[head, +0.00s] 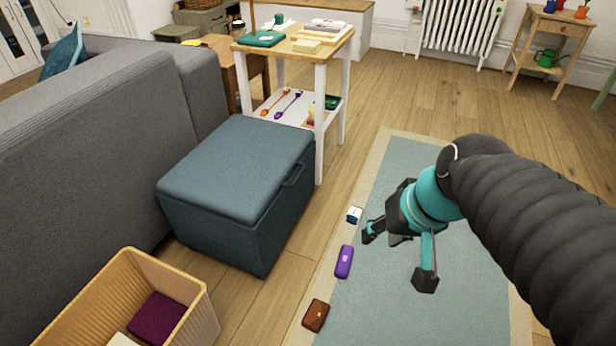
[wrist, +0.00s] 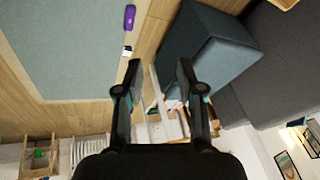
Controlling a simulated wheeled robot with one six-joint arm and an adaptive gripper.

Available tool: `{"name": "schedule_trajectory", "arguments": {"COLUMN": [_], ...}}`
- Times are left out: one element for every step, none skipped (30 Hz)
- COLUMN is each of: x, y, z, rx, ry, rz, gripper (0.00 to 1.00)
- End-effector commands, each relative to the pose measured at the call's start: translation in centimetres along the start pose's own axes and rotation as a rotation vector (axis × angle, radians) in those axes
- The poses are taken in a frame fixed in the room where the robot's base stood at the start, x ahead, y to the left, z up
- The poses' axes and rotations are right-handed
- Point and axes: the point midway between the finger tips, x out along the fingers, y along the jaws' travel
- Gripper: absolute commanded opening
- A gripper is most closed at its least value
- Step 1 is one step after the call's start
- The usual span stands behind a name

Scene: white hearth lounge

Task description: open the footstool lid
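The blue-grey footstool (head: 238,180) stands on the wood floor beside the grey sofa, with its padded lid (head: 240,160) shut. A handle loop (head: 294,174) shows at the lid's right edge. My gripper (head: 398,254) is open and empty over the rug, to the right of the footstool and apart from it. In the wrist view the footstool (wrist: 212,45) shows at the upper right, beyond my open gripper fingers (wrist: 157,80).
A small wooden table (head: 325,45) with items stands behind the footstool. A white box (head: 354,215), a purple case (head: 344,262) and a brown wallet-like item (head: 316,315) lie along the rug (head: 385,300). A ribbed bin (head: 70,305) stands in front of the footstool.

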Motion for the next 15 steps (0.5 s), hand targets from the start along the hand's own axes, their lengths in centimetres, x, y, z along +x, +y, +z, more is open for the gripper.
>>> {"name": "schedule_trajectory", "arguments": {"x": [1.6,2.2,3.1,3.7,4.4,5.2,5.8,6.5,7.4,8.0,8.7,9.6,10.3,11.0,12.0], "y": [-0.7,-1.3,-2.0,-2.5,-3.0,-3.7,-4.2,-4.7,-5.2,-5.7,-6.0,-6.5,-6.9,-7.2,-7.5], "z": [-0.6,-1.0,-1.6,-2.1,-2.6,-3.4,-3.9,-4.5,-5.3,-5.9,-6.5,-7.5,-8.1,-8.8,-9.8], "rx": [0.014,0.020,0.029,0.037,0.044,0.057,0.065,0.075,0.089,0.100,0.112,0.128,0.141,0.156,0.175], "ry": [-0.037,-0.054,-0.074,-0.087,-0.099,-0.112,-0.121,-0.129,-0.136,-0.140,-0.144,-0.146,-0.146,-0.144,-0.139], "rz": [-0.054,-0.089,-0.136,-0.172,-0.207,-0.254,-0.288,-0.323,-0.369,-0.403,-0.436,-0.480,-0.513,-0.545,-0.585], "gripper": [0.38,0.38,0.38,0.38,0.38,0.38,0.38,0.38,0.38,0.38,0.38,0.38,0.38,0.38,0.38]}}
